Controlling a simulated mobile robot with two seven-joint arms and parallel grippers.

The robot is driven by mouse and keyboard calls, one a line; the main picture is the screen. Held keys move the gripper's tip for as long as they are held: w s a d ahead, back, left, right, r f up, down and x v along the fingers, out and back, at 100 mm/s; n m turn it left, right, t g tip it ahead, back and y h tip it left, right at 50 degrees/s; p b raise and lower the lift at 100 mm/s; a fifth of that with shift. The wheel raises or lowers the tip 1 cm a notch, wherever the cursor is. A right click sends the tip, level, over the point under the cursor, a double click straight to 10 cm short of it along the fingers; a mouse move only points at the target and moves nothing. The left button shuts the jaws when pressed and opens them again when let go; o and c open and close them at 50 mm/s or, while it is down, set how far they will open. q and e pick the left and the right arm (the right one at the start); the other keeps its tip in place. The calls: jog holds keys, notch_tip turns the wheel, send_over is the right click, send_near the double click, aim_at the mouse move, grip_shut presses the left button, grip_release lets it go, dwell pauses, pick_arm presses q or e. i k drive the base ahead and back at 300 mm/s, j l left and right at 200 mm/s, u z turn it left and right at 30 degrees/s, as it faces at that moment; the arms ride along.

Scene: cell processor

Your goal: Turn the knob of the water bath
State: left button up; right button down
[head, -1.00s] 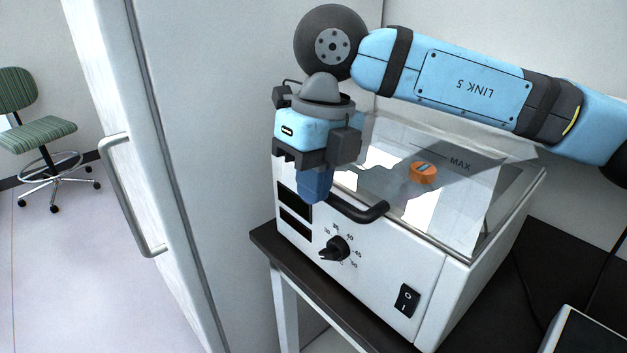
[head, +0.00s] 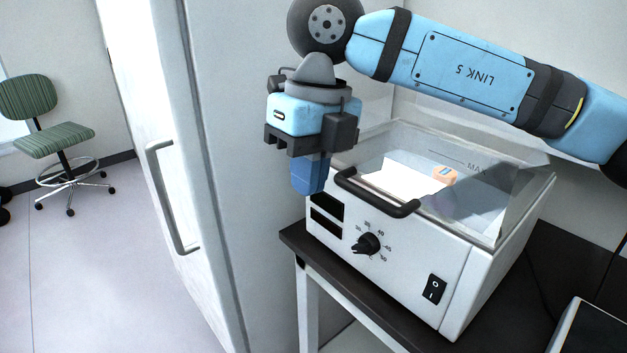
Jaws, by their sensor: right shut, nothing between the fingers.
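The water bath (head: 400,259) is a white box with a clear lid and a black lid handle (head: 378,194). It stands on a dark table. Its black knob (head: 366,244) is on the front panel, inside a ring of printed numbers, left of the black power switch (head: 435,290). My right gripper (head: 308,190) points down with its blue fingers shut and empty. In the picture it is above and left of the knob, beside the left end of the lid handle and clear of the knob. My left gripper is not in view.
An orange float (head: 445,175) shows through the lid. A tall white cabinet door (head: 150,120) with a metal handle (head: 172,200) is on the left. The dark table (head: 365,323) has another device (head: 590,335) at right. A green chair (head: 50,140) stands far left on open floor.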

aim_at(367, 244)
jog(key=k, duration=1)
